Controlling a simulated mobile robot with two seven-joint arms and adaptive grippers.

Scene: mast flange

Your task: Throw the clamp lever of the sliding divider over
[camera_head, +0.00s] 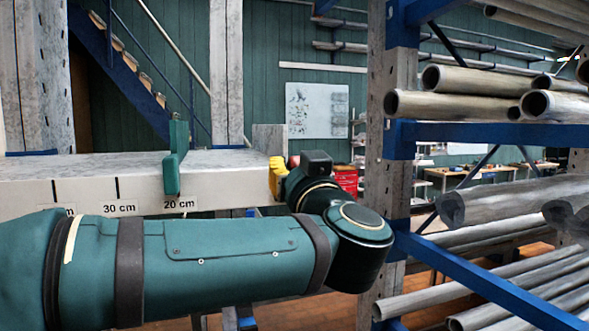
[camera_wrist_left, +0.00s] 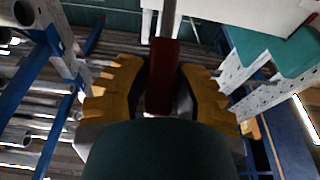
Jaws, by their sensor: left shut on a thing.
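The green sliding divider (camera_head: 176,158) stands upright on the pale shelf, its front tab hanging over the front edge at the 20 cm mark. My left gripper (camera_head: 277,178) is at the shelf's right end, right of the divider, its yellow fingers partly hidden by my wrist. In the left wrist view, the yellow fingers (camera_wrist_left: 161,88) are shut on the red grip of the lever (camera_wrist_left: 160,75). A grey-brown shank runs up from the grip. In the head view, a small red patch shows beside the fingers; most of the lever is hidden. My right gripper is not in view.
The pale shelf (camera_head: 90,195) carries centimetre marks along its front edge. A blue and grey rack (camera_head: 395,140) holding metal pipes (camera_head: 455,103) stands close to the right of my left wrist. A blue staircase is behind.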

